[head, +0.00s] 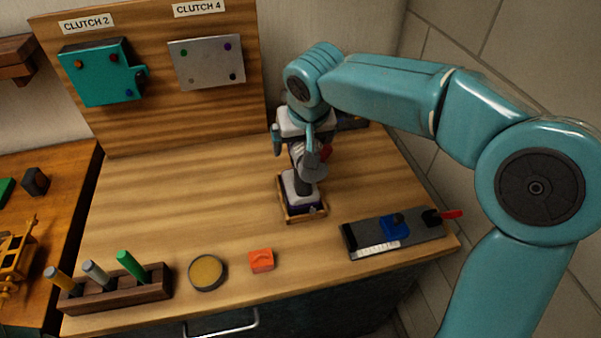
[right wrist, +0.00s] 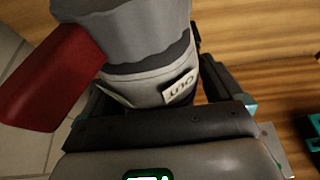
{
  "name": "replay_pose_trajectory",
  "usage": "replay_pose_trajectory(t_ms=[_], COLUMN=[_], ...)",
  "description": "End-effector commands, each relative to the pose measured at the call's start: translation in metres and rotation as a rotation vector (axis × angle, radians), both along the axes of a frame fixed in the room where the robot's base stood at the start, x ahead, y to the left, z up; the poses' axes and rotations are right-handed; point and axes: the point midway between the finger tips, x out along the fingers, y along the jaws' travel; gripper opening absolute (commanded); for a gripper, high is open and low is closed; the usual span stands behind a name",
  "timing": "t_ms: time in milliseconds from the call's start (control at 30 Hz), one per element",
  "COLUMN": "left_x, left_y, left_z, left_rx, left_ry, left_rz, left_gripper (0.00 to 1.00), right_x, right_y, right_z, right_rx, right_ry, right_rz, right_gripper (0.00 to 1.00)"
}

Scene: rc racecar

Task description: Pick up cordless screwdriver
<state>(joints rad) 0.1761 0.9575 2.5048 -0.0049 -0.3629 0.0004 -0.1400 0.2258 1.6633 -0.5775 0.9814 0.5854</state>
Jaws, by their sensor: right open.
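The cordless screwdriver (head: 303,183) stands upright in a small wooden holder (head: 291,217) on the bench. It has a grey body, a dark handle and a pale and purple base. My right gripper (head: 303,140) is at its upper part, coming from above and behind. In the right wrist view the grey body (right wrist: 150,55) with a label and a red part (right wrist: 55,80) sits between the fingers of my right gripper (right wrist: 155,95). The jaws are open around it, and contact cannot be told. My left gripper is not in view.
A dark tray with a blue part (head: 395,238) lies right of the holder. An orange block (head: 262,260), a round tin (head: 207,272) and a rack of screwdrivers (head: 118,292) line the front edge. A board with two clutch plates (head: 207,62) stands behind. The bench's left middle is clear.

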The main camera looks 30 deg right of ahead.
Motion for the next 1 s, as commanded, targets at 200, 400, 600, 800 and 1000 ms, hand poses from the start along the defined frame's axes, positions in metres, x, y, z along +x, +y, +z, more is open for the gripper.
replay_pose_trajectory(t_ms=[200,400,600,800,1000], left_x=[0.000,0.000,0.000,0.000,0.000], left_y=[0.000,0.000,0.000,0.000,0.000], left_z=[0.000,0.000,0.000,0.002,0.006], left_rx=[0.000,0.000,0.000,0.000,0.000], left_ry=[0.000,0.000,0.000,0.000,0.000], left_rz=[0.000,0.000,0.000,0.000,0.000], left_gripper=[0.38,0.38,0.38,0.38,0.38], right_x=[0.000,0.000,0.001,0.001,0.002], right_y=[0.000,0.000,0.000,0.000,0.000], right_z=[0.000,0.000,0.002,0.003,0.016], right_rx=[0.000,0.000,0.001,0.000,0.000], right_ry=[0.000,0.000,-0.006,-0.005,-0.009], right_rz=[0.000,0.000,0.000,-0.001,-0.001], right_gripper=[0.94,0.51,0.14,0.14,0.14])
